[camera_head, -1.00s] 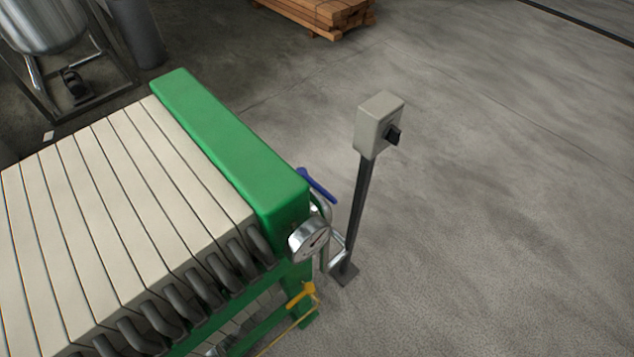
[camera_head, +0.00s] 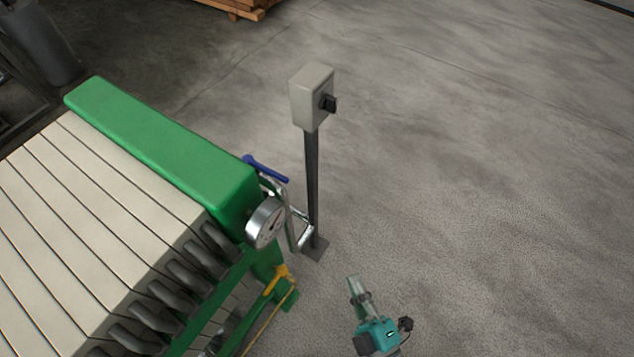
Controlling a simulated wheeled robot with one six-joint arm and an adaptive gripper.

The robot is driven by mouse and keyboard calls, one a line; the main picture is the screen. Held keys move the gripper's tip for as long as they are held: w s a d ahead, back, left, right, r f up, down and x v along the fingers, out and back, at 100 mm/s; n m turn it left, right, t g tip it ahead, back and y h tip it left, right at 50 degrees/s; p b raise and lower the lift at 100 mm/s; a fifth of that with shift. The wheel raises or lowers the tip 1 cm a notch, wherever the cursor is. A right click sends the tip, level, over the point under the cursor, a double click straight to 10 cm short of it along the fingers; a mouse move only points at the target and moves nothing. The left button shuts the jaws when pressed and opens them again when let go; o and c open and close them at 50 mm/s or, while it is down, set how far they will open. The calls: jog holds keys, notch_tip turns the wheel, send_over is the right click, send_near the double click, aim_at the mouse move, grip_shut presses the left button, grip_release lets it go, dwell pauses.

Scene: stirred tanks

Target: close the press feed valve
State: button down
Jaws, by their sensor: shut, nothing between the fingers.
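The filter press (camera_head: 165,145) has a green end frame and pale plates, and fills the left of the view. A blue lever handle (camera_head: 265,169) sits on piping at the frame's near right corner, pointing out to the right. A yellow handle (camera_head: 278,277) sits lower on the same corner. I cannot tell from labels which one is the press feed valve. My gripper (camera_head: 353,280) shows at the bottom, right of the yellow handle, with a teal body behind it. It is shut and empty, apart from both handles.
A grey switch box (camera_head: 312,97) on a dark post (camera_head: 312,190) stands just right of the piping. Timber (camera_head: 240,8) lies at the back. The concrete floor (camera_head: 480,180) to the right is clear.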

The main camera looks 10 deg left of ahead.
aim_at(268, 171)
jog(key=shift+w+a+f+n+g+y, duration=0.1)
jog(key=shift+w+a+n+g+y, duration=0.8)
jog(key=shift+w+a+n, duration=1.9)
jog(key=shift+w+a+f+n+g+y, duration=0.1)
jog(key=shift+w+a+n+g+y, duration=0.9)
jog(key=shift+w+a, duration=3)
jog(key=shift+w+a+f+n+g+y, duration=0.1)
jog(key=shift+w+a+n+g+y, duration=0.3)
jog(key=shift+w+a+n+g, duration=1.95)
jog(key=a+t, duration=0.2)
jog(key=a, duration=0.2)
jog(key=shift+w+n, duration=0.15)
jog(key=shift+n, duration=0.1)
jog(key=shift+d, duration=0.15)
